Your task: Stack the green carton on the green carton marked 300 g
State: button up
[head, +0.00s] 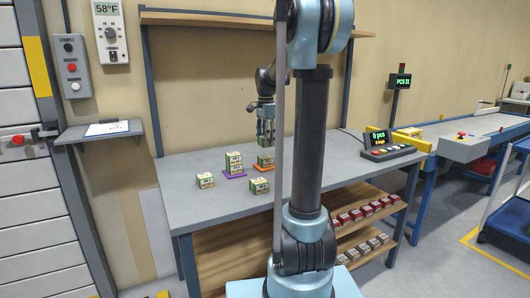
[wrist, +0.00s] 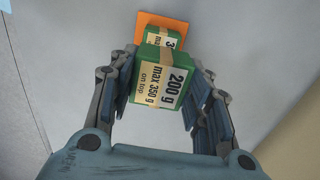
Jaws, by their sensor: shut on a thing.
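A green carton labelled 200 g, max 350 g on top (wrist: 163,82) is between the fingers of my gripper (wrist: 164,68) in the wrist view. My gripper is shut on it. Another green carton (wrist: 165,38) shows past it on an orange mat (wrist: 160,18); its label is mostly hidden, with a 3 visible. In the head view my gripper (head: 266,128) is above the orange mat (head: 259,166) and the held carton (head: 264,141) appears directly over the lower carton (head: 264,155). I cannot tell whether the two cartons touch.
A stack of cartons (head: 234,162) stands on a purple mat (head: 236,177) to the left. Single cartons stand at the left (head: 205,180) and front (head: 259,186) of the grey table (head: 185,166). A control box with a display (head: 378,145) sits at the right. The table's left back is clear.

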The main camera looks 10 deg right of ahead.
aim_at(265, 157)
jog(key=shift+f, duration=2.5)
jog(key=o, duration=1.2)
jog(key=shift+f, duration=0.1)
jog(key=shift+s+a, duration=0.1)
notch_tip(265, 157, up, 12)
jog(key=shift+r, duration=0.15)
